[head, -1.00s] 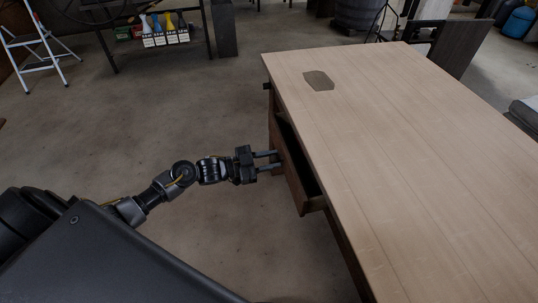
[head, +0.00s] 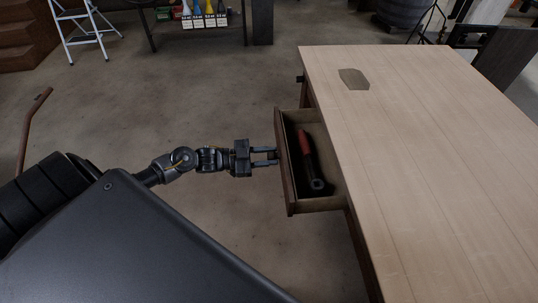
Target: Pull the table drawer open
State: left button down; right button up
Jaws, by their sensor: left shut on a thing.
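The table drawer (head: 285,165) stands well out from the left side of the wooden table (head: 430,150), and its inside shows. A wrench-like tool with a red handle (head: 305,143) and a dark head lies in it. My left gripper (head: 275,156) is at the outer face of the drawer front, its two fingers pointing right. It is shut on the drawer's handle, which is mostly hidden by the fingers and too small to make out. My right gripper is not in view.
A flat greyish-brown piece (head: 354,79) lies on the tabletop. Bare floor (head: 240,85) is free left of the drawer. A white stepladder (head: 80,30) and a shelf with bottles (head: 205,20) stand farther back. A dark chair-like object (head: 503,55) is behind the table's right side.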

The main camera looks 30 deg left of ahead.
pick_arm(q)
jog(key=c, duration=1.1)
grip_release()
jog(key=shift+b+v, duration=0.3)
jog(key=shift+v, duration=5.1)
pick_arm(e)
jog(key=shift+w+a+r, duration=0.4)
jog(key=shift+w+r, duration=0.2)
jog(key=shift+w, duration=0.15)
